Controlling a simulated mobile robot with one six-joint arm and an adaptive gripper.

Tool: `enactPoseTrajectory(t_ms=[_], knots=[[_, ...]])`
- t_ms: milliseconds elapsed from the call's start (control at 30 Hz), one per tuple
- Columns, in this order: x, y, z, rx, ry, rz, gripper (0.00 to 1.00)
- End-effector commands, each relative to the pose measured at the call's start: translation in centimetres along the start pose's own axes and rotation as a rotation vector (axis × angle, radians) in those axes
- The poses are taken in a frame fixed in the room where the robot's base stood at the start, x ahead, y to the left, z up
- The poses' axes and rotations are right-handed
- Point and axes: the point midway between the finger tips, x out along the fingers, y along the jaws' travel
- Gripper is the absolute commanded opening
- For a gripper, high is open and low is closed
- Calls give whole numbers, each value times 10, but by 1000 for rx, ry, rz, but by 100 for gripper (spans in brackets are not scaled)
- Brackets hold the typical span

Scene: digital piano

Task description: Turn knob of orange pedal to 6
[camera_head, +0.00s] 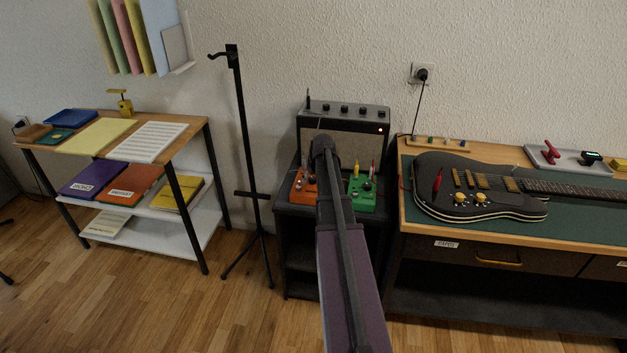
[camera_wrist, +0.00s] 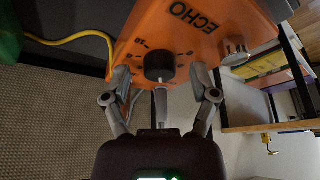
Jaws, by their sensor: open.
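The orange pedal (camera_head: 301,187) stands on a dark stand in front of the amplifier, partly hidden by my arm in the head view. In the wrist view the orange pedal (camera_wrist: 195,35) fills the top, with the word ECHO on it upside down. Its black knob (camera_wrist: 160,65) has marks around it, and a light pointer shows below it. I cannot read which number the pointer is at. My gripper (camera_wrist: 163,80) is open, with one finger on each side of the knob. I cannot tell whether the fingers touch it. The head view hides the gripper.
A green pedal (camera_head: 361,194) stands right of the orange one. The amplifier (camera_head: 344,127) is behind them. A black stand (camera_head: 244,150) is at left. A bench with a guitar (camera_head: 470,188) is at right. A silver footswitch or jack (camera_wrist: 235,50) and a yellow cable (camera_wrist: 70,39) are near the knob.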

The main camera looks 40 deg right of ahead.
Motion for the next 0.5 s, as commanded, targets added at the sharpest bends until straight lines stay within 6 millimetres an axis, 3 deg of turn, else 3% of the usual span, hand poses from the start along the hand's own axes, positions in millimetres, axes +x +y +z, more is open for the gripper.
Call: enactPoseTrajectory(t_ms=[200, 433, 500], knots=[[0, 0, 0, 0, 0, 0, 73], [0, 0, 0, 0, 0, 0, 4], [0, 0, 0, 0, 0, 0, 0]])
